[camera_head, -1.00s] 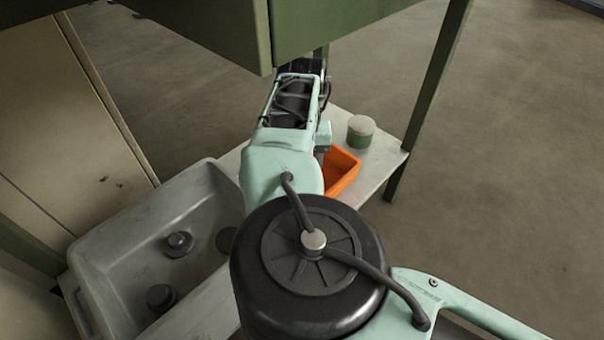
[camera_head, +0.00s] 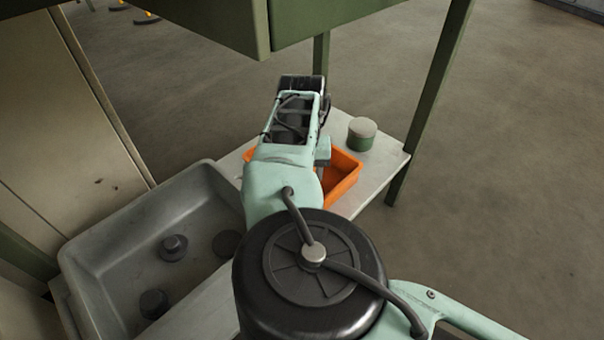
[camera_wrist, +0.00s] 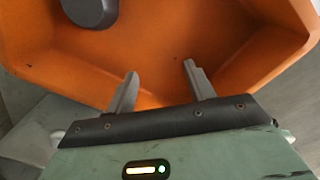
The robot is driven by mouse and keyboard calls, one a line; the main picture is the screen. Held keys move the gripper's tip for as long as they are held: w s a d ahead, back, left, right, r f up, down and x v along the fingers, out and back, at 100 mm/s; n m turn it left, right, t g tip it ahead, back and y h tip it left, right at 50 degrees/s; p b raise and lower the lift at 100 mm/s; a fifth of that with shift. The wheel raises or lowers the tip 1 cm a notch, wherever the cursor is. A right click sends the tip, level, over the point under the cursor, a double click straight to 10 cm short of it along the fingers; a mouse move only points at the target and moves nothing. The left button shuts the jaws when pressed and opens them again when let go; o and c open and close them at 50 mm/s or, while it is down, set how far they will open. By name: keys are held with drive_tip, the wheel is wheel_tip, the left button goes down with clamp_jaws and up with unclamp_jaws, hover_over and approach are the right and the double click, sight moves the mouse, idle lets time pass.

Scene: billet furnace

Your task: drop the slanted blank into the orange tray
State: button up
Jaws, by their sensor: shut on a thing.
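The orange tray (camera_head: 345,180) stands on the light table, partly hidden behind my arm in the head view. In the wrist view its orange floor and walls (camera_wrist: 220,50) fill most of the picture. A dark grey round piece (camera_wrist: 90,10) shows at the top left there, cut by the frame edge and apart from my fingers. My gripper (camera_wrist: 160,72) is over the tray, its two grey fingers a little apart. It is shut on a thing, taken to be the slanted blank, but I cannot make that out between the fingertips. My arm hides the gripper in the head view.
A grey bin (camera_head: 110,245) at the left holds several dark round pieces (camera_head: 173,247). A green-and-white round container (camera_head: 361,133) stands on the table (camera_head: 385,160) behind the tray. A green post (camera_head: 430,105) rises at the right, and a green structure (camera_head: 330,20) hangs above.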

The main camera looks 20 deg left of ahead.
drive_tip(key=o, duration=1.3)
drive_tip(key=shift+o, duration=0.2)
drive_tip(key=shift+r, duration=0.1)
drive_tip(key=shift+r, duration=0.6)
wheel_tip(320, 180, up, 8)
drive_tip(key=p, duration=0.5)
drive_tip(key=shift+f, duration=0.25)
